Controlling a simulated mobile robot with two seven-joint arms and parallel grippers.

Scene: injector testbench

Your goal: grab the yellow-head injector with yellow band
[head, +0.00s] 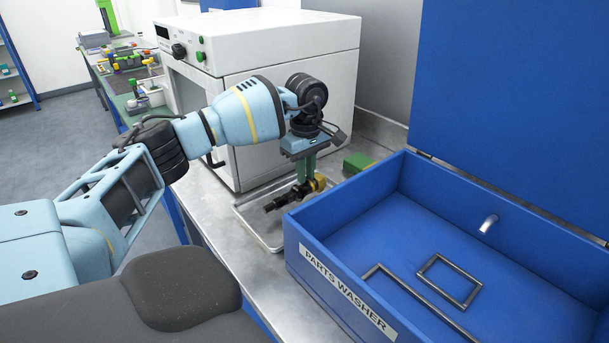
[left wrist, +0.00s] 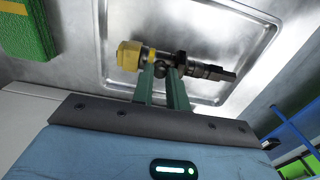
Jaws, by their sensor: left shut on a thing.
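The injector (left wrist: 196,70) has a yellow head and a dark body with a dark tip; it also shows in the head view (head: 284,199). The injector lies across the fingers over a shallow metal tray (head: 246,220). I cannot tell whether it touches the tray. My right gripper is not in view.
A blue parts washer (head: 299,250) stands open right of the tray. A white oven-like machine (head: 290,50) stands behind my left arm. A green block (head: 357,162) lies behind the tray. The metal counter (head: 262,282) in front of the tray is clear.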

